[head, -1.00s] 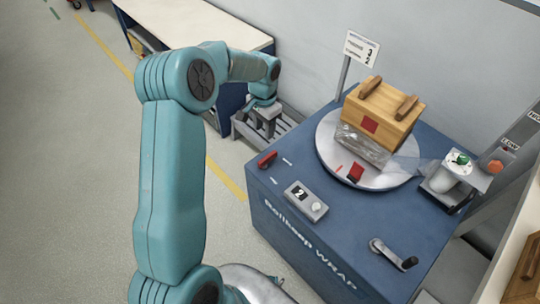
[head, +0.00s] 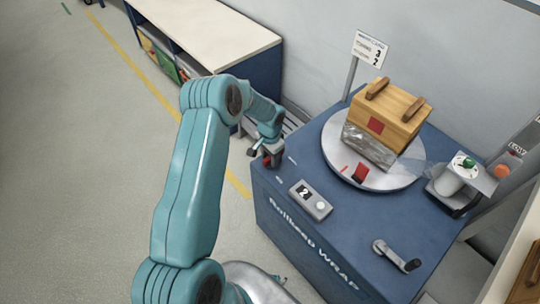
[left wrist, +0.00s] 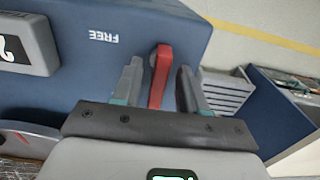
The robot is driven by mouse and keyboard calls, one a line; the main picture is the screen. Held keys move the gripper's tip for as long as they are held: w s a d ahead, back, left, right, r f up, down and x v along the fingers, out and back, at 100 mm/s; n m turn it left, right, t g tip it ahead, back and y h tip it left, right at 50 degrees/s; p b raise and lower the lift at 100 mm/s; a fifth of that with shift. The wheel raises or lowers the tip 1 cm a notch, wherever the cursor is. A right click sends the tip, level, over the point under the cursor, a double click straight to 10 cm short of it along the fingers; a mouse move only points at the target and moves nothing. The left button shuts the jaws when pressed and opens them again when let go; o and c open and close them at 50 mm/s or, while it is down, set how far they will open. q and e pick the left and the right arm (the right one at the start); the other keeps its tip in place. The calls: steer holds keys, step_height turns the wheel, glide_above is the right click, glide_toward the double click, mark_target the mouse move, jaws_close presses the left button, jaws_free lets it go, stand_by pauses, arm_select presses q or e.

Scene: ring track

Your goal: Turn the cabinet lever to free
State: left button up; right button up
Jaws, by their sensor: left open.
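The cabinet (head: 345,225) is a blue box marked "Rollkeep WRAP". Its red lever (left wrist: 160,75) shows in the left wrist view between the two fingers of my left gripper (left wrist: 159,70). The fingers are apart, one on each side of the lever; I cannot tell whether either touches it. A white "FREE" label (left wrist: 104,36) is on the blue top to the left of the lever. In the head view my left gripper (head: 269,154) is at the cabinet's left corner and mostly hides the lever. My right gripper is not in view.
A turntable (head: 345,172) on the cabinet carries a wooden crate (head: 390,117) with clear film round its lower part. A grey counter box (head: 310,200) and a crank (head: 397,256) are on the top. A long bench (head: 215,35) stands behind at the left.

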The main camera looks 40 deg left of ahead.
arm_select(q)
jaws_close()
steer(key=m+b, duration=0.2)
steer(key=m, duration=0.1)
steer(key=shift+f, duration=0.1)
steer(key=m+b, duration=0.1)
steer(key=m, duration=0.2)
steer(key=shift+d+m, duration=0.1)
steer(key=shift+m, duration=0.3)
steer(key=m+b, duration=0.1)
steer(key=m, duration=0.4)
steer(key=shift+d, duration=0.1)
steer(key=m, duration=0.6)
steer(key=shift+s+r, duration=0.15)
steer(key=shift+r, duration=0.05)
